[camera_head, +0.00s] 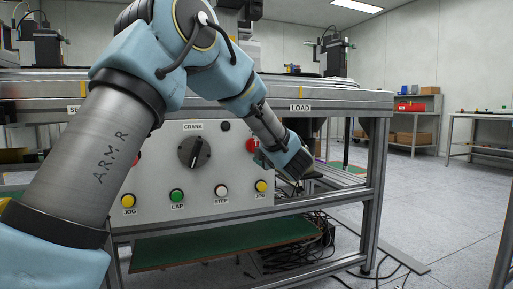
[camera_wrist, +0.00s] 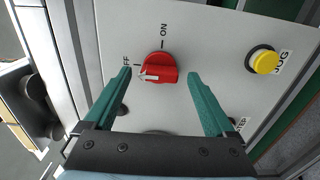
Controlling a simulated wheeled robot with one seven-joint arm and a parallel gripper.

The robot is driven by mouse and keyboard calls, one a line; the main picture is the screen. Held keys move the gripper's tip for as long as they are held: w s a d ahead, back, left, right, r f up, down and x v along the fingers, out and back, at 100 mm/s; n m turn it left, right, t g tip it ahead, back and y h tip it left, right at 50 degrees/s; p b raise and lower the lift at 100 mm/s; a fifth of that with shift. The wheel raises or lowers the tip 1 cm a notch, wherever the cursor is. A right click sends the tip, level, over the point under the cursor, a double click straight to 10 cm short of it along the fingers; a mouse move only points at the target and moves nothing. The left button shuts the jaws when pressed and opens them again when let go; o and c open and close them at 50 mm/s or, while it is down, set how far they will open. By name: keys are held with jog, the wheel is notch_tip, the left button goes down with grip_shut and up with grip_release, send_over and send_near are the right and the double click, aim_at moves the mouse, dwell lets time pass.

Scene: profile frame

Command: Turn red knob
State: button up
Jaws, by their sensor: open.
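The red knob (camera_wrist: 163,64) is on the grey control panel (camera_wrist: 205,35), with a white pointer mark on its left side. The label ON is above it, and a label ending in FF is at its left, partly covered by a finger. My gripper (camera_wrist: 159,74) is open, with one teal finger on each side of the knob in the picture and a visible gap on both sides. In the head view the red knob (camera_head: 251,145) shows at the panel's right side, partly hidden by my gripper (camera_head: 262,158). I cannot tell how deep the fingertips reach.
A yellow JOG button (camera_wrist: 264,60) is right of the knob in the wrist view. The head view shows a black CRANK dial (camera_head: 194,152), a green LAP button (camera_head: 177,196) and a white STEP button (camera_head: 221,191). A metal frame post (camera_head: 375,190) stands right of the panel.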

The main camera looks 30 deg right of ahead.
jog(key=s+a+p, duration=0.1)
jog(key=s+p, duration=0.1)
jog(key=s, duration=0.7)
jog(key=shift+s, duration=0.35)
jog(key=shift+w+a, duration=0.1)
